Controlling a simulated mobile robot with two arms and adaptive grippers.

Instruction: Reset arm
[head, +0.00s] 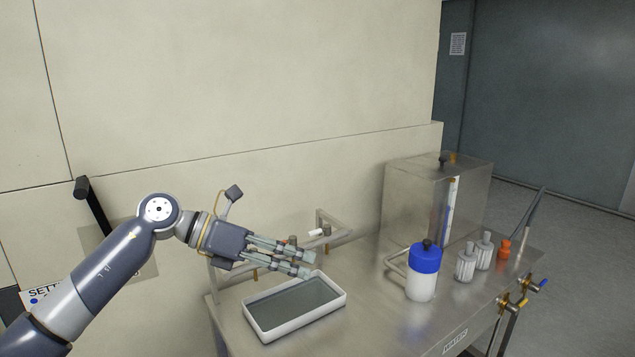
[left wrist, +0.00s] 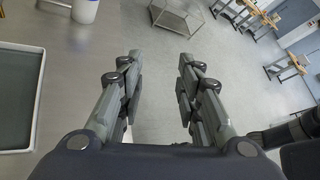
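My left arm comes in from the left in the head view. Its gripper (head: 307,263) is above the metal bench, by the back edge of a white tray. The left wrist view shows the same gripper (left wrist: 160,72) with its two fingers well apart and nothing between them. Pale floor shows through the gap. My right gripper is in neither view.
The white-rimmed tray (head: 262,334) lies on the metal bench (head: 375,325) below the gripper. A blue-and-white bottle (head: 422,285), two clear ribbed containers, a small orange item (head: 504,249) and a metal tank (head: 410,195) stand to the right. A beige wall is behind.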

